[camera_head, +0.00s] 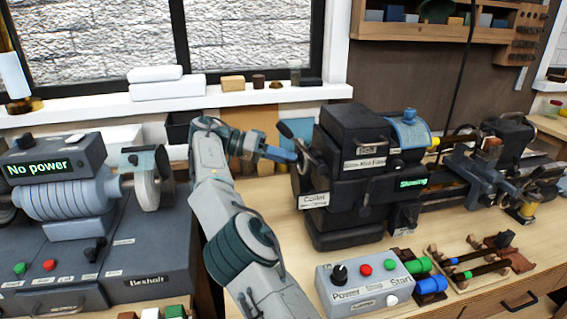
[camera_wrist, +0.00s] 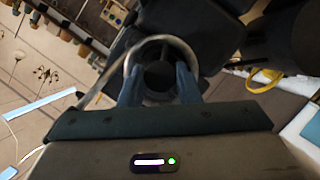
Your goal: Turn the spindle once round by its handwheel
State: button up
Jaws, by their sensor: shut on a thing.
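The lathe's dark headstock (camera_head: 352,170) stands on the bench right of centre, with labels on its front and a small green-lit display. Its handwheel (camera_head: 311,148) is on the left end, seen nearly edge-on. My gripper (camera_head: 293,156) reaches it from the left, with my arm coming up from below. In the wrist view, the handwheel shows as a pale ring (camera_wrist: 160,38) with a dark round middle. The two blue fingers of my gripper (camera_wrist: 159,82) are shut on the handwheel, one on each side of its middle. The exact contact is partly hidden, and the spindle is not clearly visible.
A grey control box (camera_head: 366,284) with a black knob and red and green buttons stands in front of the headstock. A grey machine (camera_head: 68,200) with a "No power" display is at left. The lathe bed and tooling extend right. White blocks lie on the windowsill.

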jog(key=shift+s+d+f+m+t+y+b, duration=0.15)
jog(key=shift+m+t+b, duration=2.3)
jog(key=shift+b, duration=2.85)
jog(key=shift+s+a+m+t+y+b, duration=0.1)
jog(key=shift+m+t+b, duration=1.1)
jog(key=shift+m+b, duration=3.3)
jog(key=shift+s+d+f+m+t+y+b, duration=0.15)
jog(key=shift+m+t+b, duration=1.9)
jog(key=shift+b, duration=4)
jog(key=shift+a+r+m+b, duration=0.15)
jog(key=shift+m+b, duration=0.2)
jog(key=shift+m, duration=0.35)
jog(key=o, duration=1)
jog(key=shift+w, duration=0.1)
jog(key=p+v, duration=0.1)
jog(key=v, duration=1.2)
jog(key=shift+a+p, duration=0.35)
